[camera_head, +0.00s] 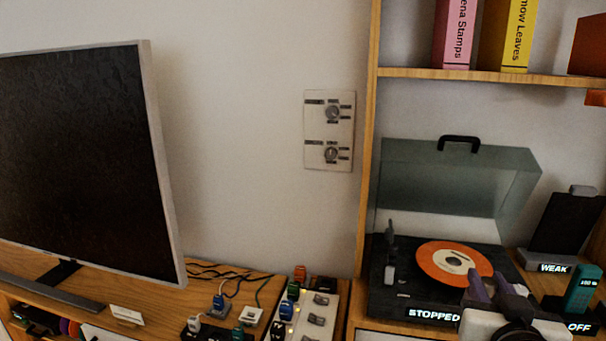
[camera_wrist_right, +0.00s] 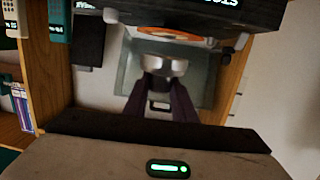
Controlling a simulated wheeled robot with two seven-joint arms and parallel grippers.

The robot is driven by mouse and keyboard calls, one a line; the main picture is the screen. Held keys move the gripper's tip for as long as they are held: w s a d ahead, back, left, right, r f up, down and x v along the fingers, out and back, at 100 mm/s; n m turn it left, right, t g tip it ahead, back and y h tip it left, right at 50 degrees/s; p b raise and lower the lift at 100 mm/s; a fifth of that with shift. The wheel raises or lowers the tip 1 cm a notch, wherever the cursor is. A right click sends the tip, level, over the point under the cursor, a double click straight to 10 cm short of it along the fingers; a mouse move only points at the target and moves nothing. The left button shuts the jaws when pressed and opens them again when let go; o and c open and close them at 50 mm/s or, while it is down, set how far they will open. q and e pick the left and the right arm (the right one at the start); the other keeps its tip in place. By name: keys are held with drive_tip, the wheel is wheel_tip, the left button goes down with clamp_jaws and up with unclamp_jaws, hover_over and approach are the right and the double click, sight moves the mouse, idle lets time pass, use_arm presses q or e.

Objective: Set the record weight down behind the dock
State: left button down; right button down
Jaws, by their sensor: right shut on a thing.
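My right gripper (camera_head: 492,283) comes in at the lower right of the head view, over the front right part of the turntable (camera_head: 392,303). In the right wrist view its dark purple fingers (camera_wrist_right: 156,92) are shut on a pale, shiny piece, which looks like the record weight (camera_wrist_right: 166,66). In the head view the weight cannot be made out clearly. The dock (camera_head: 563,225), a black upright stand with a lit WEAK label, stands right of the turntable. The area behind it is largely hidden. My left gripper is not in view.
An orange record (camera_head: 431,268) lies on the turntable, labelled STOPPED, under a raised clear lid (camera_head: 440,185). A teal handset (camera_head: 583,287) stands in front of the dock. A shelf (camera_head: 410,74) with books is above. A television (camera_head: 80,160) and cabled small items are left.

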drive_tip(key=s+a+f+n+y, duration=0.1)
drive_tip(key=s+a+f, duration=0.1)
drive_tip(key=s, duration=0.3)
drive_tip(key=s+a+f+n+y, duration=0.1)
drive_tip(key=s+a+f+y, duration=0.1)
drive_tip(key=s+a, duration=0.3)
drive_tip(key=s+a+f+n+t+y, duration=0.1)
drive_tip(key=s+a+f+y, duration=0.1)
drive_tip(key=s+a+f, duration=0.2)
drive_tip(key=shift+s+n, duration=0.3)
drive_tip(key=shift+s, duration=0.9)
drive_tip(key=shift+d+f, duration=0.1)
